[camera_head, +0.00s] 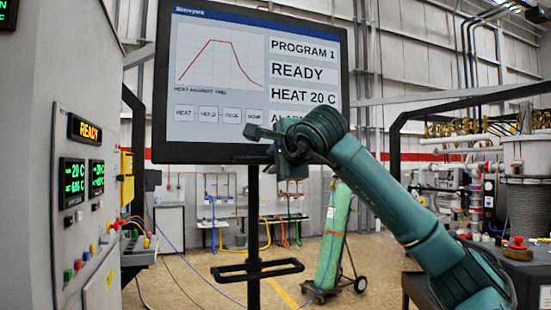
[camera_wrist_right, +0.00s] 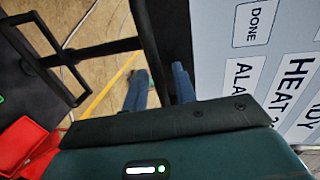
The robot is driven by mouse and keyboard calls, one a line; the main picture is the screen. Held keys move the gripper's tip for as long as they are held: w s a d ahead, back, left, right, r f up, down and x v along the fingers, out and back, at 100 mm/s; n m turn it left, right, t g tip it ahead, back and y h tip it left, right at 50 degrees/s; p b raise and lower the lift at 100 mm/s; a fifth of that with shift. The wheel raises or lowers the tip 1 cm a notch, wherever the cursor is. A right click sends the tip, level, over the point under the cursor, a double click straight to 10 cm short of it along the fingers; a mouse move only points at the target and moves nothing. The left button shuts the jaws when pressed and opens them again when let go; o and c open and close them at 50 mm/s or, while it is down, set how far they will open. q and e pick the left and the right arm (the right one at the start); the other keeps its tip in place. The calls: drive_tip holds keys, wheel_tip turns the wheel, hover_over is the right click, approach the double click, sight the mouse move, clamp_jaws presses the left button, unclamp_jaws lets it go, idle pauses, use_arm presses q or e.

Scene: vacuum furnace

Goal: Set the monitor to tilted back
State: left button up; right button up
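The monitor (camera_head: 210,80) is a large black-framed screen on a black post, showing a red curve and the words PROGRAM 1, READY and HEAT 20 C. It looks roughly upright; its exact tilt is hard to judge. My right gripper (camera_head: 268,148) is at the monitor's lower edge, right of its middle. In the right wrist view, the two blue-grey fingers (camera_wrist_right: 160,88) stand apart, with the monitor's black lower frame (camera_wrist_right: 145,35) between them; firm contact is not clear. Part of the screen text is hidden behind the arm. My left gripper is out of view.
A grey furnace cabinet (camera_head: 35,200) with a READY display and buttons stands close on the left. A green gas cylinder (camera_head: 332,235) on a cart stands behind the post. Pipes and a coil (camera_head: 525,205) are at the right. Floor is open around the post.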

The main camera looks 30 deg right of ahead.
clamp_jaws()
idle(0.4)
drive_tip(key=s+r+p, duration=0.1)
drive_tip(key=s+r, duration=0.1)
drive_tip(key=s+a+r+p, duration=0.1)
drive_tip(key=s+r, duration=0.1)
unclamp_jaws()
drive_tip(key=shift+w+f, duration=0.1)
idle(0.4)
drive_tip(key=b+v, duration=0.2)
drive_tip(key=v, duration=1.1)
